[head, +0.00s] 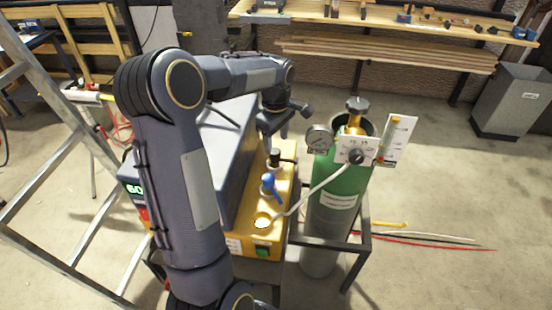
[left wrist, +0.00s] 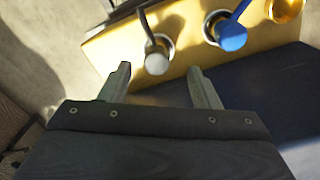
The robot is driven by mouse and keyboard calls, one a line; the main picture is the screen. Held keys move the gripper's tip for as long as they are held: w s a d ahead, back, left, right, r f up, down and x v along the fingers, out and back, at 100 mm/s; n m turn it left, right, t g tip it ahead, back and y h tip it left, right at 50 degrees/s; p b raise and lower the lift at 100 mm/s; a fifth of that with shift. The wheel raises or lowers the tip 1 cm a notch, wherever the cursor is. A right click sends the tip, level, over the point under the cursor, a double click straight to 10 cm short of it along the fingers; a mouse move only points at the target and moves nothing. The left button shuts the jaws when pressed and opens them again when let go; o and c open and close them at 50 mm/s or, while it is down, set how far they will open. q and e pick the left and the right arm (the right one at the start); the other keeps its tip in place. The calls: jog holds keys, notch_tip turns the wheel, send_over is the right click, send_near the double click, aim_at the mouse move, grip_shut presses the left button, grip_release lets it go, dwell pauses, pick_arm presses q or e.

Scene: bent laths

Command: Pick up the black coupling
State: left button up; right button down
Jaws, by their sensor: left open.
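The black coupling (head: 274,159) sits on the yellow top of the box (head: 284,190), behind the blue coupling (head: 268,186). In the left wrist view it looks pale grey in the glare (left wrist: 157,61), seated in a round socket, with the blue coupling (left wrist: 230,35) to its right. My left gripper (head: 275,134) is above and just behind the black coupling, pointing down. In the left wrist view its open fingers (left wrist: 160,70) have the coupling's knob between and a little beyond their tips. I see no contact. My right gripper is not in view.
A green gas cylinder (head: 337,185) with a gauge (head: 319,139) and valve stands right of the box. A pale hose (head: 325,184) runs from its panel toward the box. A ladder (head: 88,245) stands at left, a workbench (head: 400,25) behind. The floor at right is mostly clear.

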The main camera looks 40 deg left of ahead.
aim_at(275, 151)
pick_arm(q)
jog(key=f, duration=0.4)
jog(key=a+f+p, duration=0.1)
jog(key=f, duration=0.2)
jog(key=shift+w, duration=0.25)
jog(key=shift+r, duration=0.1)
jog(key=c, duration=1.1)
